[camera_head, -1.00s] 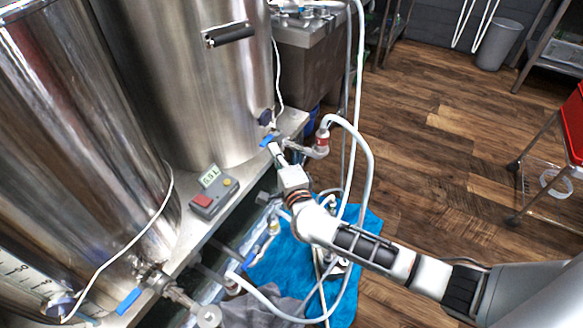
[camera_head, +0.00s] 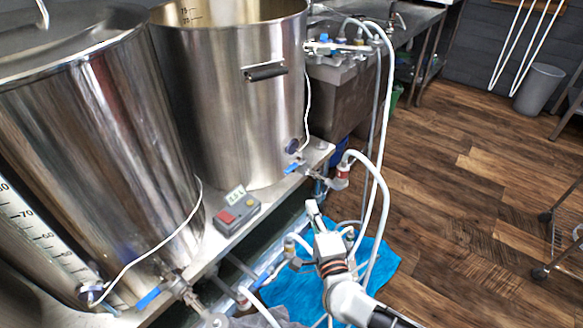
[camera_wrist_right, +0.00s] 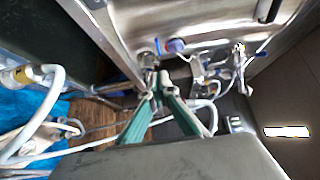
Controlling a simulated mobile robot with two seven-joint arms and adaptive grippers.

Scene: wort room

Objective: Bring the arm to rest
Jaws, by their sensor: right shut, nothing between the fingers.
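My right gripper (camera_head: 313,208) shows in the head view, at the end of my white arm that comes in from the lower right. It is shut and empty, below the valve with the blue handle (camera_head: 293,167) on the far kettle (camera_head: 228,95), and apart from it. In the right wrist view its green fingers (camera_wrist_right: 160,84) come together with nothing between them; the kettle and its valve show beyond. My left gripper is not in view.
A controller box (camera_head: 238,210) sits on the metal bench edge beside the kettles. White hoses (camera_head: 384,190) loop right of the gripper. A blue cloth (camera_head: 295,292) lies below. The wooden floor (camera_head: 450,200) at right is mostly clear.

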